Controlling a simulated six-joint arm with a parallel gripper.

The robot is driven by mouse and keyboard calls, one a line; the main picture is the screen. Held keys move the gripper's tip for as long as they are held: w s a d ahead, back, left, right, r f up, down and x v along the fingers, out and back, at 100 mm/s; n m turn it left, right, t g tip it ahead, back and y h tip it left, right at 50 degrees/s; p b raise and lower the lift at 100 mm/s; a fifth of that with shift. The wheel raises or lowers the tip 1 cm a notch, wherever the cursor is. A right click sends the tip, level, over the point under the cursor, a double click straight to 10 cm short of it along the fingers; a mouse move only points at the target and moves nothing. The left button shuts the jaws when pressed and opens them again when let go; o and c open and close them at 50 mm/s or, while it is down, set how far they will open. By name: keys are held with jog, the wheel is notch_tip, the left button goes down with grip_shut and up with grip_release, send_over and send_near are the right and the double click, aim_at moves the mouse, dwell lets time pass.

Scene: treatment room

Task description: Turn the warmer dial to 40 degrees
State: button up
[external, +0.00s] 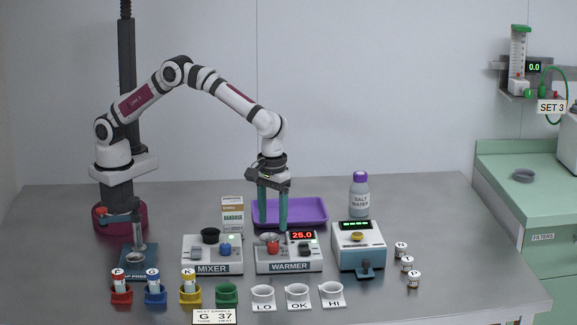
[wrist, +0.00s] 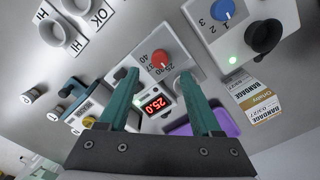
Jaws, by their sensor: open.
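The warmer (external: 290,262) is a light box on the table with a red display (external: 302,235) reading 25.0. Its red dial (external: 273,248) is on the top left of the box and also shows in the wrist view (wrist: 160,58). In the wrist view, numbers including 40 are printed around the dial, and the display (wrist: 155,106) appears upside down. My gripper (external: 272,227) points down over the warmer with its two teal fingers apart. In the wrist view the open gripper (wrist: 157,77) has its fingertips on either side of the dial's area, with nothing held.
The mixer (external: 212,268) with a blue knob stands close on the left. A device with a green display (external: 357,262) stands close on the right. A purple tray (external: 315,211), bandage box (external: 232,214) and salt water bottle (external: 359,196) are behind. Cups line the front.

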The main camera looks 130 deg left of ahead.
aim_at(273, 243)
notch_tip(273, 243, down, 6)
jog(key=shift+f, duration=0.15)
jog(key=shift+c, duration=0.2)
grip_shut()
